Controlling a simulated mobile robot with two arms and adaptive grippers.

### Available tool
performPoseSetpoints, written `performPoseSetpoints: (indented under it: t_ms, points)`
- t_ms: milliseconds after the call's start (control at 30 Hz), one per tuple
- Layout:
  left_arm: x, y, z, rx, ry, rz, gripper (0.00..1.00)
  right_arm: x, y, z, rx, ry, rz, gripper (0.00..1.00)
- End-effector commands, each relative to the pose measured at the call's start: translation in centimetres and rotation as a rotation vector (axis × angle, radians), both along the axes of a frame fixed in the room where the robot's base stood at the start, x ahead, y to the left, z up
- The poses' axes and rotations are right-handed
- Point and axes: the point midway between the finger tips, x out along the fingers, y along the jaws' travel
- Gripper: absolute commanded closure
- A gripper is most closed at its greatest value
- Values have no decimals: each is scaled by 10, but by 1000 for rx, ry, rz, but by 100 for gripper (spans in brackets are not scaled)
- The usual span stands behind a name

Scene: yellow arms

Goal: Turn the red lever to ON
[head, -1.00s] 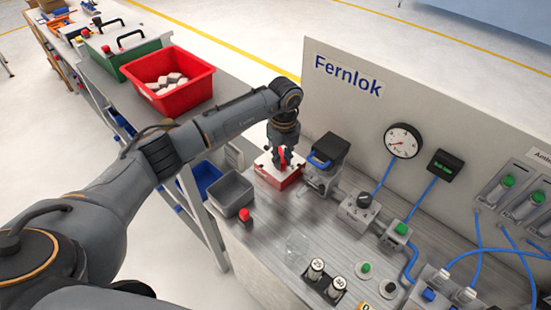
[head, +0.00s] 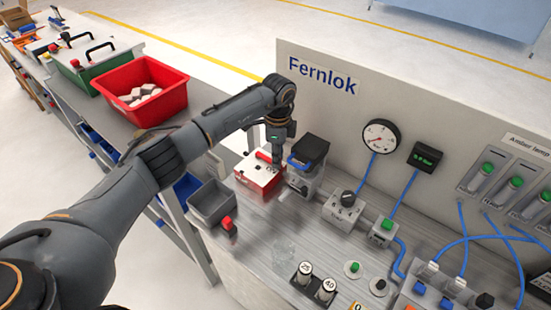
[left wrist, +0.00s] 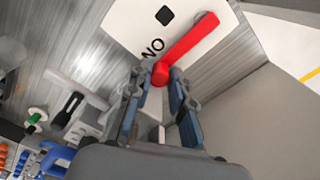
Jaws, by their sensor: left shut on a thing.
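The red lever (head: 264,156) lies across the white top of a red-sided box (head: 256,183) on the metal bench. In the left wrist view the lever (left wrist: 190,47) runs from upper right down to a rounded end between my fingertips. Black ON lettering, upside down in this view, is on the white plate (left wrist: 125,22) beside that end. My left gripper (head: 276,165) reaches down at the box's right side; in the wrist view its fingers (left wrist: 160,85) are closed around the lever's end. The fingers partly hide this contact. My right gripper is not in view.
A black-topped device with a blue handle (head: 309,152) stands close right of the box. A grey bin (head: 211,204) and a red button (head: 227,224) are in front. The Fernlok panel (head: 400,110) rises behind. A red crate (head: 143,92) stands on the left table.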

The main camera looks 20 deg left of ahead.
Motion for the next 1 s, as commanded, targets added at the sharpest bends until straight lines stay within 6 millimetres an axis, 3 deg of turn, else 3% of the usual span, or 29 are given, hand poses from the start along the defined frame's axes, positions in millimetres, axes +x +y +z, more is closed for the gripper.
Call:
performPoseSetpoints:
  t_ms: [533,567,667,1000]
  points:
    - [3,0,1,2,-3,26,100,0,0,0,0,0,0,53]
    - [3,0,1,2,-4,26,75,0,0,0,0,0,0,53]
    - [2,0,1,1,-3,25,56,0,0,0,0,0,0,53]
    - [2,0,3,0,-2,23,56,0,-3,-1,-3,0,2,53]
